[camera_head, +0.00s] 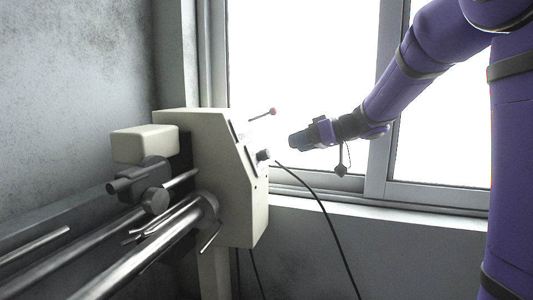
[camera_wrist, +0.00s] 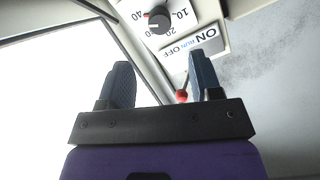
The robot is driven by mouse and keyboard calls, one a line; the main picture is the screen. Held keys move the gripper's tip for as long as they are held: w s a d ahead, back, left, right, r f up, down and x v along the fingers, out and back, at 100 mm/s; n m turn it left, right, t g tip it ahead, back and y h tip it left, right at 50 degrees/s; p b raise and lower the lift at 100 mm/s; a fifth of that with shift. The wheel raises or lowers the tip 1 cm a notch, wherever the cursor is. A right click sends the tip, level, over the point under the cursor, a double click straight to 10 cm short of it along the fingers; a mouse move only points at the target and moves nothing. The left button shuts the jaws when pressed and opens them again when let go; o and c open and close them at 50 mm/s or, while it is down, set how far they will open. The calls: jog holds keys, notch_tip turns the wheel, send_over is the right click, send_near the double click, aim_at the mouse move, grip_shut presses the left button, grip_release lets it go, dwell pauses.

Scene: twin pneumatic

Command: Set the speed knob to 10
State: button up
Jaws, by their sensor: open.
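The speed knob (camera_wrist: 158,19) is a dark round knob on a white dial plate at the top of the wrist view. A small red mark shows at its left side; numbers including 10 and 20 are around it, and its exact setting is hard to read. In the head view a dark knob (camera_head: 263,155) sticks out of the machine's sloped right face. My gripper (camera_wrist: 160,60) is open and empty, its two fingers apart and short of the knob. In the head view my gripper (camera_head: 296,140) is just right of the knob, not touching it.
A lever with a red ball (camera_wrist: 182,96) stands by the right finger, near an ON/RUN/OFF label (camera_wrist: 195,42). It also shows in the head view (camera_head: 273,111). The beige machine (camera_head: 225,180) has metal rods at left. A black cable (camera_head: 325,215) hangs below my gripper. A window is behind.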

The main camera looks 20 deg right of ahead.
aim_at(268, 153)
jog(key=x, duration=1)
jog(key=shift+d, duration=0.1)
jog(key=c, duration=0.9)
